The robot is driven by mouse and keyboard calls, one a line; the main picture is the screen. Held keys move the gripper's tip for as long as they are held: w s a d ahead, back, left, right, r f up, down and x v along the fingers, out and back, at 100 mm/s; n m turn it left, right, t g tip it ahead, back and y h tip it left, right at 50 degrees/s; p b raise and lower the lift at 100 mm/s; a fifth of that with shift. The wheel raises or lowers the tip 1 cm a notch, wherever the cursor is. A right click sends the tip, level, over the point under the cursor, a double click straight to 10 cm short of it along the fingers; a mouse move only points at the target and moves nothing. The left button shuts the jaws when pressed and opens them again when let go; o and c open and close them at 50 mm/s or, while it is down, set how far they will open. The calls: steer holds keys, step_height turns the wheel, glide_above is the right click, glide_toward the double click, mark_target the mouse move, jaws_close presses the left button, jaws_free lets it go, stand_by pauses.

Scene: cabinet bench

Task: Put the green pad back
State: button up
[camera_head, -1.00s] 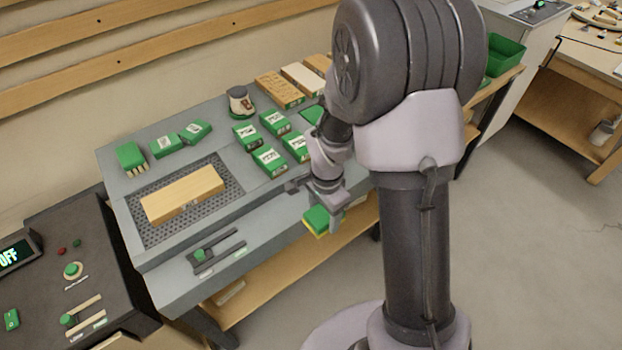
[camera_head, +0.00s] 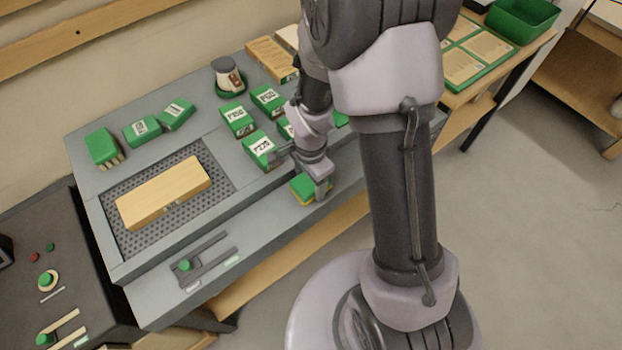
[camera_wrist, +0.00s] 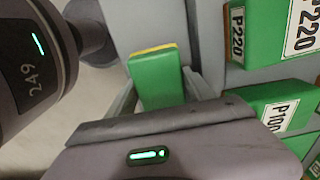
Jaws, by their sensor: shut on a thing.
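The green pad (camera_head: 304,188), with a yellow layer along its edge, is held at the front edge of the grey bench. In the wrist view the pad (camera_wrist: 158,80) sits between the two fingers. My gripper (camera_head: 318,182) is shut on it; it also shows in the wrist view (camera_wrist: 160,98). I cannot tell whether the pad touches the bench or hangs just above it. Green labelled boxes (camera_head: 237,119) stand on the bench behind the gripper. In the wrist view a box marked P220 (camera_wrist: 270,40) and one marked P100 (camera_wrist: 272,108) lie to the right of the pad.
A wooden block (camera_head: 165,195) lies on the perforated plate (camera_head: 217,180) at the left. A slider control (camera_head: 205,262) is on the front strip. A green brush (camera_head: 102,147) and a round tool (camera_head: 228,77) stand farther back. A green bin (camera_head: 522,18) is at the far right.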

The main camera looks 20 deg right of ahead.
steer(key=shift+f, duration=0.25)
steer(key=o, duration=1.2)
steer(key=shift+w+d, duration=0.1)
steer(key=shift+c, duration=0.2)
step_height(320, 180, up, 13)
steer(key=p, duration=0.5)
step_height(320, 180, up, 8)
steer(key=n+t, duration=0.2)
glide_above(309, 185)
steer(key=s+a+r+n+t+y, duration=0.2)
steer(key=s+a+r+n+t, duration=0.1)
steer(key=s+r+n, duration=0.5)
steer(key=s+r, duration=0.3)
steer(key=r, duration=0.1)
steer(key=shift+s+r+t, duration=0.25)
steer(key=shift+t, duration=0.15)
